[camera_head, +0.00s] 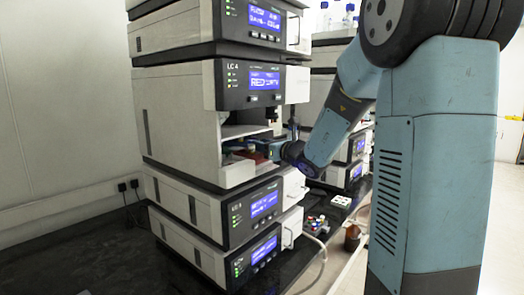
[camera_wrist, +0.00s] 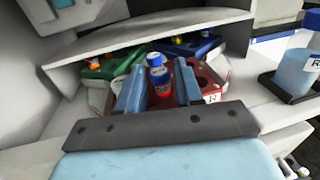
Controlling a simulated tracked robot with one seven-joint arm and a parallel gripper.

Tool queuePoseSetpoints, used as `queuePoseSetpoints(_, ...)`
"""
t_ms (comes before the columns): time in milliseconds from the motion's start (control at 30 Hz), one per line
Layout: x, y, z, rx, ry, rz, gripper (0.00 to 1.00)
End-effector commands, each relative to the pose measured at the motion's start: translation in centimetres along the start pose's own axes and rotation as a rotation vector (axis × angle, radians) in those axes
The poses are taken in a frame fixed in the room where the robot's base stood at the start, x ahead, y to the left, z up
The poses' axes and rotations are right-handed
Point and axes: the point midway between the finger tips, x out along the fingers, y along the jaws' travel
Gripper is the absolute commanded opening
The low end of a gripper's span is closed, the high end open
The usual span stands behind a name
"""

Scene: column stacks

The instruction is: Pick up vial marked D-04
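My gripper (camera_wrist: 158,70) reaches into the open compartment of the LC 4 unit; in the head view the gripper (camera_head: 276,149) is partly hidden at the opening. In the wrist view, its two blue fingers stand apart, on either side of a vial with a blue cap and red label (camera_wrist: 160,84). The label's writing is too small to read surely, so I cannot tell whether this is D-04. A second blue-capped vial (camera_wrist: 154,60) is just behind it. Both are at a dark red tray (camera_wrist: 211,88) marked with a letter, perhaps R.
A green tray (camera_wrist: 103,73) is at the left and a blue tray (camera_wrist: 196,47) at the back right. A shelf (camera_wrist: 150,32) crosses above them. A bottle of blue liquid (camera_wrist: 297,72) stands at the far right. Several small coloured caps (camera_head: 316,223) lie on the bench.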

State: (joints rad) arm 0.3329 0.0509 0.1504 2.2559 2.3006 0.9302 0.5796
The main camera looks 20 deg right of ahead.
Motion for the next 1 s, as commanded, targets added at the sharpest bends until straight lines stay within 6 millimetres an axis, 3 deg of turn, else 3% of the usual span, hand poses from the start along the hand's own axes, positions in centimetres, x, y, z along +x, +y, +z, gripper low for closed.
queuePoseSetpoints(100,0.0,0.0,0.0,0.000,0.000,0.000,0.33)
queuePoseSetpoints(433,-0.1,-0.1,0.0,0.000,0.000,-0.001,0.03)
queuePoseSetpoints(767,-0.1,-0.1,0.7,-0.002,-0.002,-0.001,0.03)
queuePoseSetpoints(1000,-0.9,-0.7,4.4,-0.005,-0.004,-0.004,0.03)
